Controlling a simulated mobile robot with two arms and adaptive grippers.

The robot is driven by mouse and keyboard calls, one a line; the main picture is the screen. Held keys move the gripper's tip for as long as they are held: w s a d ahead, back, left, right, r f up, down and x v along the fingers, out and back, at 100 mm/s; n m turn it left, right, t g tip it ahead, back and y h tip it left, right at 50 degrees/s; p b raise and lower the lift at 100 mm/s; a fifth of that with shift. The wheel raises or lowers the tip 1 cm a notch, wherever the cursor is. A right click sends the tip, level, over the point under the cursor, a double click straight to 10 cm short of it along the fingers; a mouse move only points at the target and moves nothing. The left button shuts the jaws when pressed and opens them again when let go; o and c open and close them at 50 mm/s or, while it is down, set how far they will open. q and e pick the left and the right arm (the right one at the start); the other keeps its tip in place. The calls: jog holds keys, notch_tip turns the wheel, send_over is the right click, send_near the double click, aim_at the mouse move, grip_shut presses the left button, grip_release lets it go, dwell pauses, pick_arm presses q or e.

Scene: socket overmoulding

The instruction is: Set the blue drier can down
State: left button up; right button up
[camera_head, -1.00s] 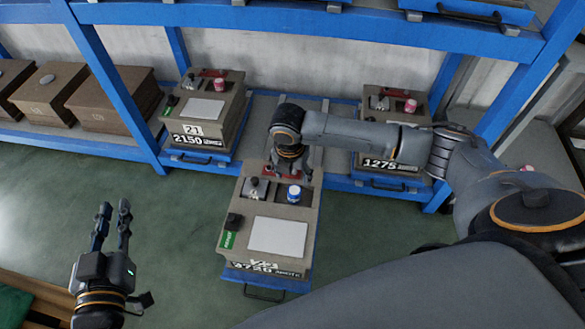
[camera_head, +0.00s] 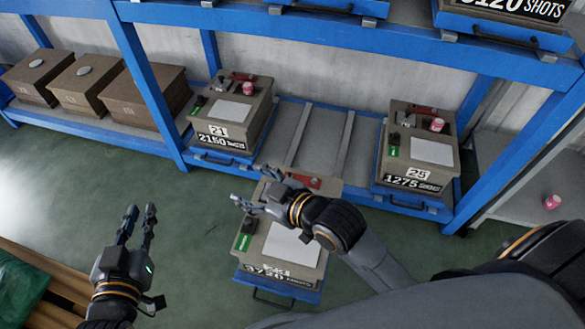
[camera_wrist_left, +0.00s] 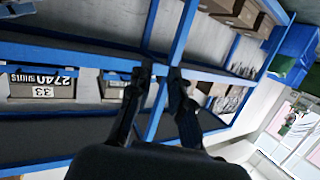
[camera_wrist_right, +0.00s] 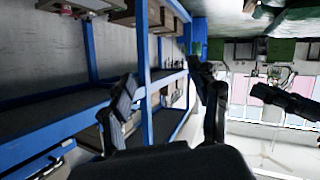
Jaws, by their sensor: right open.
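The blue drier can does not show now; my right gripper and arm cover the far part of the front mould box, where it stood in the earlier head view. The front mould box (camera_head: 290,243) stands on a blue tray, pulled out from the rack. My right gripper (camera_head: 236,200) is above its far left part, pointing left, with its fingers spread and nothing between them. Its fingers also show apart and empty in the right wrist view (camera_wrist_right: 165,88). My left gripper (camera_head: 140,212) is over the floor at the left, its fingers apart and empty.
Mould boxes 21 (camera_head: 228,112) and 25 (camera_head: 418,150) sit on the blue rack (camera_head: 160,95) with pink cans (camera_head: 437,125) on top. Between them is an empty roller bay (camera_head: 310,140). Another pink can (camera_head: 552,202) lies at the right.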

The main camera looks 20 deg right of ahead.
jog(key=s+d+r+m+t+h, duration=0.2)
jog(key=d+r+m+t+h, duration=0.1)
jog(key=d+m, duration=0.3)
jog(key=shift+d+r, duration=0.5)
jog(key=shift+d, duration=0.5)
